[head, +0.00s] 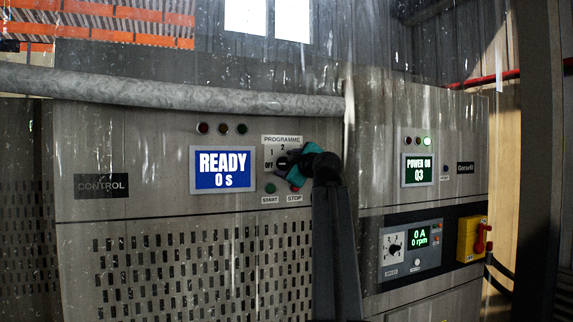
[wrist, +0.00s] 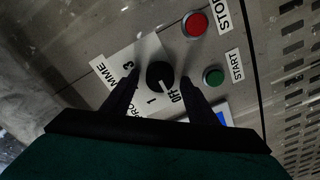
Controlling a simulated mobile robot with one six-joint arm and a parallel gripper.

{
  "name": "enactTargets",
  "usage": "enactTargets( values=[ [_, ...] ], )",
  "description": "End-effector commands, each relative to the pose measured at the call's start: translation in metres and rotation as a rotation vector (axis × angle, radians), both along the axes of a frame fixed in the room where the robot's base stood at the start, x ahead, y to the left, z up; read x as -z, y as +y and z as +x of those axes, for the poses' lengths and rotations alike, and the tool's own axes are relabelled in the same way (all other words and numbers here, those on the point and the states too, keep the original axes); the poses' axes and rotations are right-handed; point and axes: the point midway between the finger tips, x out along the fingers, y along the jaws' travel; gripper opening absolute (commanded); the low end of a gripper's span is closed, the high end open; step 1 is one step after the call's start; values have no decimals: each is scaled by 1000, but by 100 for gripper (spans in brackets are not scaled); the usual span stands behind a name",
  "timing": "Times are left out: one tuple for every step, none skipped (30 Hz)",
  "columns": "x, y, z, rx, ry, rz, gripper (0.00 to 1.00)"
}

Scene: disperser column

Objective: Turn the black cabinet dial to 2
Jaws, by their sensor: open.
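The black dial (wrist: 158,75) sits on the white PROGRAMME plate (wrist: 145,60), which appears rotated in the wrist view. Its pale pointer mark is toward OFF. The labels 1, OFF and 3 show around it; the 2 is hidden there by a finger. My gripper (wrist: 160,80) is open, one finger on each side of the dial. I cannot tell whether the fingers touch it. In the head view my gripper (head: 288,162) is at the dial.
A red STOP button (wrist: 194,24) and a green START button (wrist: 213,75) are close to the dial. A blue READY screen (head: 223,168) is left of it. A grey pipe (head: 180,92) runs above. Another cabinet with a POWER ON screen (head: 417,169) stands right.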

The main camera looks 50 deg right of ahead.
Motion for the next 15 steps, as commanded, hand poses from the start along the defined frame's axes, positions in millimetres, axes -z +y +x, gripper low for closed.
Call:
enactTargets(
  values=[
    [0, 0, 0, 0, 0, 0, 53],
    [0, 0, 0, 0, 0, 0, 51],
    [0, 0, 0, 0, 0, 0, 45],
    [0, 0, 0, 0, 0, 0, 39],
    [0, 0, 0, 0, 0, 0, 34],
    [0, 0, 0, 0, 0, 0, 28],
    [0, 0, -1, 0, 0, 0, 23],
    [0, 0, -1, 0, 0, 0, 18],
    [0, 0, -1, 1, 1, 0, 12],
    [1, 4, -2, 1, 1, 0, 12],
    [0, 2, -1, 1, 1, 0, 11],
    [0, 1, -1, 1, 0, 1, 12],
    [1, 1, -1, 0, 1, 2, 12],
    [1, 1, -1, 0, 0, 4, 12],
    [1, 0, 0, -1, -2, 7, 12]
  ],
)
